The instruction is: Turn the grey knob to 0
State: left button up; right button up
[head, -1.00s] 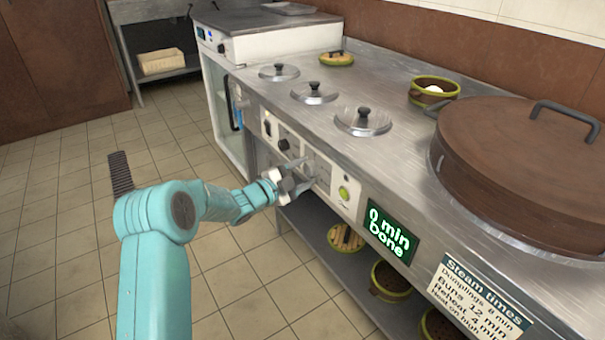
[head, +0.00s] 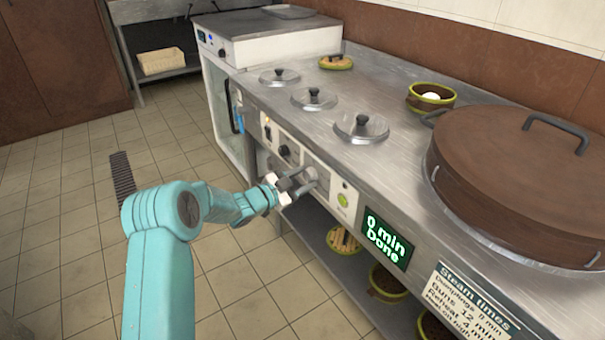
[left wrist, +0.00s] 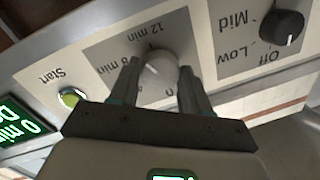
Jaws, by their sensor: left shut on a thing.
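The grey knob (left wrist: 160,72) is on the timer panel, with "12 min" and "8 min" readable in the left wrist view; the lower marks are covered. My left gripper (left wrist: 158,70) has its two fingers on either side of the knob and is shut on it. In the head view my left gripper (head: 302,186) is at the front panel and its fingers hide most of the knob. The display (head: 386,238) reads "0 min Done". My right gripper is not in view.
A black knob (left wrist: 281,26) marked Off, Low and Mid is beside the timer panel. The green Start button (left wrist: 70,97) is on the other side. Steamer lids stand on the steel counter (head: 300,125) above; baskets sit on the shelf below.

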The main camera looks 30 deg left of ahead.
pick_arm(q)
jog(key=shift+r+n+p, duration=0.25)
jog(key=shift+n+p, duration=0.45)
jog(key=shift+n, duration=0.2)
jog(key=n+g+p, duration=0.1)
jog(key=n+p, duration=0.3)
jog(key=n, duration=0.1)
jog(key=shift+h, duration=0.3)
jog(key=n+p, duration=0.1)
jog(key=n, duration=0.2)
jog(key=shift+a+f+h+p, duration=0.1)
jog(key=shift+h+p, duration=0.2)
jog(key=shift+p, duration=0.1)
jog(key=n+p, duration=0.1)
jog(key=n, duration=0.2)
jog(key=shift+g+h, duration=0.3)
jog(key=shift+h, duration=0.1)
jog(key=n, duration=0.3)
jog(key=shift+f+n+h, duration=0.1)
jog(key=shift+n+h, duration=0.2)
jog(key=n, duration=0.3)
jog(key=shift+a, duration=0.1)
jog(key=n+h, duration=0.1)
jog(key=n, duration=0.3)
jog(key=shift+n, duration=0.3)
jog(key=n+b, duration=0.1)
jog(key=n, duration=0.3)
jog(key=shift+h, duration=0.3)
jog(key=shift+n, duration=0.3)
